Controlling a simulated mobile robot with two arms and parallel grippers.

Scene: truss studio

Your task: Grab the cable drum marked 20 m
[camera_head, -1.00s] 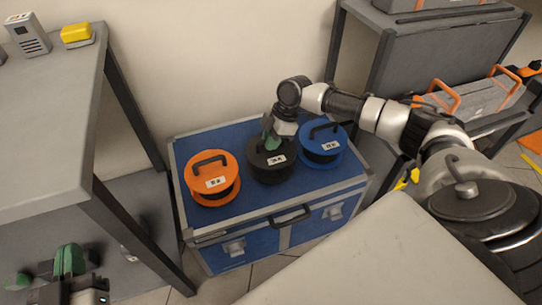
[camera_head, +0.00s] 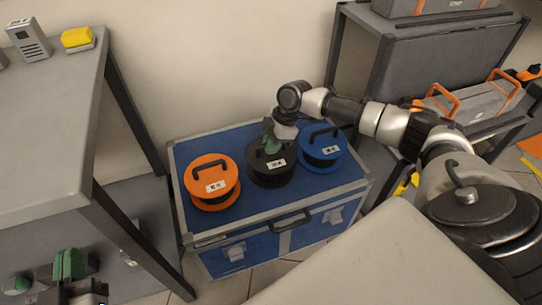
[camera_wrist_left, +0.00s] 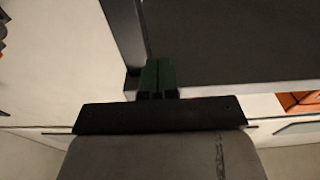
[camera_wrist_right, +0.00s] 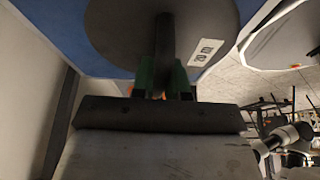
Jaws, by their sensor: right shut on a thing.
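Three cable drums stand in a row on a blue case: an orange drum (camera_head: 203,173) at left, a black drum (camera_head: 270,176) in the middle and a blue drum (camera_head: 322,160) at right. Each has a white label, too small to read surely in the head view. My right gripper (camera_head: 271,146) is shut on the black drum's handle. In the right wrist view, the handle (camera_wrist_right: 164,45) is between the green fingers, beside a label that looks like 20 m. The drum appears to rest on the case. My left gripper (camera_head: 68,266) is shut and empty at lower left.
The blue case (camera_head: 232,232) has grey metal edges and a front handle. A grey table (camera_head: 50,130) stands at left, holding a grey device (camera_head: 29,40) and a yellow object (camera_head: 77,38). A grey shelf (camera_head: 430,60) with orange-handled boxes stands at right.

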